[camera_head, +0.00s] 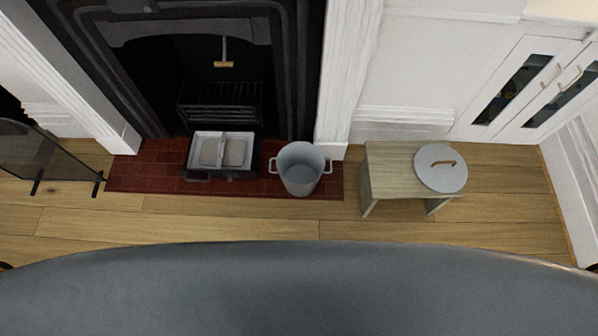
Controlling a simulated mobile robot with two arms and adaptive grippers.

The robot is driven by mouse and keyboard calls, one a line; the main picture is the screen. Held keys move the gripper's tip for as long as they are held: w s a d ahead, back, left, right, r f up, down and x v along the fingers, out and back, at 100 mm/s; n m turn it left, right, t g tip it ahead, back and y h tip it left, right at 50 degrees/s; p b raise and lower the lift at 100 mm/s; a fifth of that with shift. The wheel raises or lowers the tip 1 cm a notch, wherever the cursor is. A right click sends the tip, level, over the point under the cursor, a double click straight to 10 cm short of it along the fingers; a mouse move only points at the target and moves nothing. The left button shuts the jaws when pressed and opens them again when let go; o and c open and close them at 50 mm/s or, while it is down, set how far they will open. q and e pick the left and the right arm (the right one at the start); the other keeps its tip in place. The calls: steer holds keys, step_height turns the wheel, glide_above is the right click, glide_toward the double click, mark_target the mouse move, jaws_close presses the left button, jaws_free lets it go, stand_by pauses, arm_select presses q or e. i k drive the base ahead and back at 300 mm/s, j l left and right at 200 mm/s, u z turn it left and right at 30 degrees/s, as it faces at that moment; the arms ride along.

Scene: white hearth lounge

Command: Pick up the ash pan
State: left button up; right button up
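The ash pan (200,137) looks like a shallow light-grey metal tray with grey contents. It sits in front of the fireplace grate, on or in a dark frame on the red tiled hearth. Neither my left nor my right gripper shows in this view. The large dark grey curved surface across the bottom is part of my own body and hides the floor nearest me.
A grey bucket (301,172) with two side handles stands open on the red hearth (140,176). A small wooden stool (388,178) carries a round lid (441,176). A brush (223,62) hangs in the fireplace. A dark screen (45,160) stands left. Wooden floor (200,228) lies clear in front.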

mark_target(227, 151)
steer(key=i+j+u, duration=0.1)
steer(key=j, duration=0.3)
steer(key=i+j+u, duration=0.1)
steer(key=i+j, duration=0.25)
steer(key=i+j+u, duration=0.1)
steer(key=i+j, duration=0.15)
steer(key=j, duration=0.15)
